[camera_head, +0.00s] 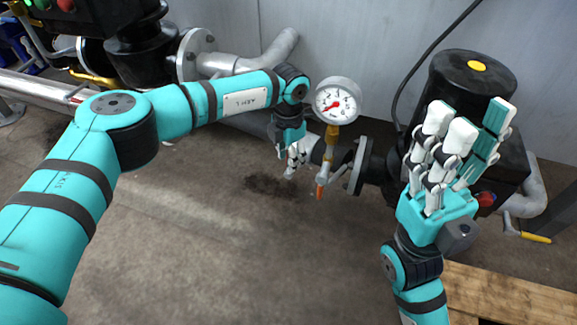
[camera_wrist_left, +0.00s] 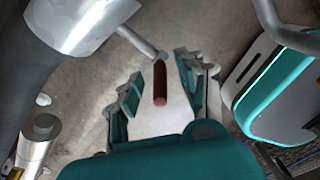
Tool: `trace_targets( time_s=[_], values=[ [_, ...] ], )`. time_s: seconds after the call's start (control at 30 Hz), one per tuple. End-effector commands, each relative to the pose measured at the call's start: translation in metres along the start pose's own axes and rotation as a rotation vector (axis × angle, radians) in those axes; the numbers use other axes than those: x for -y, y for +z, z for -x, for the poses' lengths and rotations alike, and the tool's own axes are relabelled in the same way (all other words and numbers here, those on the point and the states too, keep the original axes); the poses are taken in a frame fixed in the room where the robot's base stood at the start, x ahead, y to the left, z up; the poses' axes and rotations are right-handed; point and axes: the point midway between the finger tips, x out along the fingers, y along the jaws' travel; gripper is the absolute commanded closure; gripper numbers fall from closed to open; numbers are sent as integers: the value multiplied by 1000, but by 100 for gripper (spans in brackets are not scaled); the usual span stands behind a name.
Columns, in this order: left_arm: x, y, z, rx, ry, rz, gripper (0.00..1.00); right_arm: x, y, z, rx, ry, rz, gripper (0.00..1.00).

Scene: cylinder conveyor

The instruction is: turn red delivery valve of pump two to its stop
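The red valve lever (camera_head: 320,192) hangs below the pipe under the pressure gauge in the head view, with only its orange-red end clear. In the left wrist view the dark red grip (camera_wrist_left: 160,85) sits on a grey rod from the pipe. My left gripper (camera_head: 293,158) is just left of the lever. In the left wrist view my left gripper (camera_wrist_left: 159,76) is open, with fingers on both sides of the red grip and visible gaps. My right gripper (camera_head: 470,123) is open and empty, fingers up, in front of the right pump.
A pressure gauge (camera_head: 337,101) stands above the lever, close to my left wrist. A black pump (camera_head: 470,72) with a yellow cap is at the right. A yellow handle (camera_head: 535,237) sits lower right, above a wooden pallet (camera_head: 510,297). The floor in front is clear.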

Motion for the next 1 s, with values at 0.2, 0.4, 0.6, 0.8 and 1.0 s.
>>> trace_targets(
  time_s=[0.2, 0.4, 0.6, 0.8, 1.0],
  values=[
    [0, 0, -20, 0, 1, -1, 61, 0, 1, -3, -24, -10, 3, 61],
    [0, 0, -22, 0, 1, -1, 61, 0, 1, -5, -26, -12, 3, 61],
    [0, 0, -21, 0, 1, -1, 73, 1, 1, -5, -26, -12, 3, 61],
    [0, 0, -21, 0, 0, -1, 99, 1, 1, -5, -26, -12, 3, 61],
    [0, 0, -21, 0, 0, -1, 100, 1, 1, -4, -26, -12, 3, 61]
  ],
)
